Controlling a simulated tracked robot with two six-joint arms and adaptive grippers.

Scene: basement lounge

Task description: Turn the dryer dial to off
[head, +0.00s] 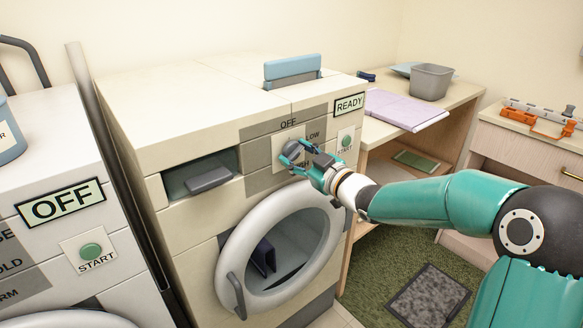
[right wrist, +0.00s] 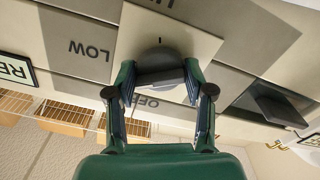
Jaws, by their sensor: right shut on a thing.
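The dryer (head: 200,130) is the cream machine in the middle of the head view, with a round door and a READY display (head: 350,104). Its grey dial (head: 293,150) sits on a pale square plate with OFF above it and LOW to the upper right. My right gripper (head: 294,156) is at the dial; in the right wrist view its fingers (right wrist: 160,82) are shut on either side of the dial (right wrist: 157,60). The fingers partly cover the dial, and I cannot tell which label it points to. My left gripper is not in view.
A START button (head: 346,141) is right of the dial, close to my gripper. The dryer door (head: 230,262) lies below, with dark cloth behind it. The washer (head: 60,190) on the left reads OFF. A desk (head: 445,105) with a grey bin (head: 431,81) stands right.

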